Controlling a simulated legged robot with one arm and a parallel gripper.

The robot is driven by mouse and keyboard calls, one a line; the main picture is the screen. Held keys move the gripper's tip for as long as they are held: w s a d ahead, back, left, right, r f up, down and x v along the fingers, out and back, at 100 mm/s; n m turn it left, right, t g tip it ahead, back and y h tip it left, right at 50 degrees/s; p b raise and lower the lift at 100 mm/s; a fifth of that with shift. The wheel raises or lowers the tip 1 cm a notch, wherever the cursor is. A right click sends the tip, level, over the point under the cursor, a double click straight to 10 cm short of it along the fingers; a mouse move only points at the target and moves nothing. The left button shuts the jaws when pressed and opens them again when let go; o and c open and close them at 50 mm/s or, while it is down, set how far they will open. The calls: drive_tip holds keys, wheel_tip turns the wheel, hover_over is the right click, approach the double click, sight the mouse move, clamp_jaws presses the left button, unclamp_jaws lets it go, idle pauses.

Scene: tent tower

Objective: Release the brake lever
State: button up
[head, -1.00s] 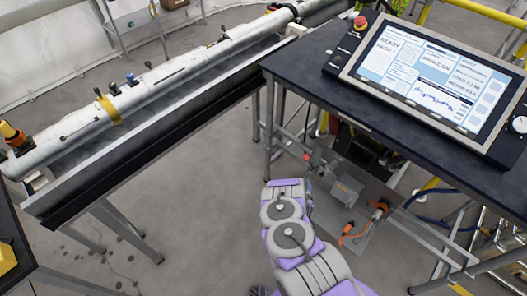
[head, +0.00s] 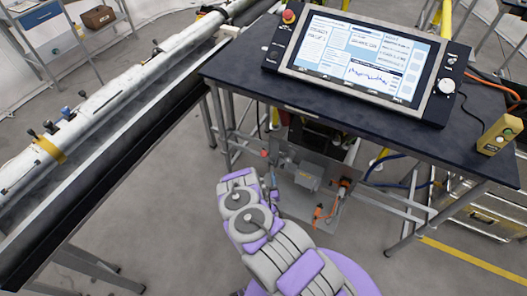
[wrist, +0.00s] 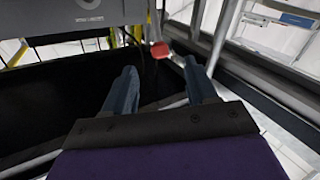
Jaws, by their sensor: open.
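A small red end piece (wrist: 158,50), which looks like the tip of the brake lever, sticks out beside a grey housing (wrist: 85,15) in the wrist view. My gripper (wrist: 160,72) is open, with its two blue-grey fingers apart and nothing between them. The red piece appears beyond the fingertips, between them in the picture and not touching them. In the head view a small red piece (head: 264,153) shows at the left of the grey machine box (head: 308,175) under the table. My arm reaches toward that box and hides most of my gripper. The lever's shaft is not clear.
A dark-topped table (head: 330,120) with a control screen (head: 355,58) stands over the box. An orange handle (head: 318,213) hangs at the box's front. A long trough with a white tube (head: 100,105) runs along the left. Grey floor (head: 190,220) is free between them.

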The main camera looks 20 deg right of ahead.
drive_tip(key=w+d, duration=0.1)
hover_over(268, 159)
drive_tip(key=a, duration=0.2)
drive_tip(key=shift+w+d, duration=0.2)
drive_tip(key=shift+w, duration=0.15)
idle(0.3)
clamp_jaws()
idle(0.6)
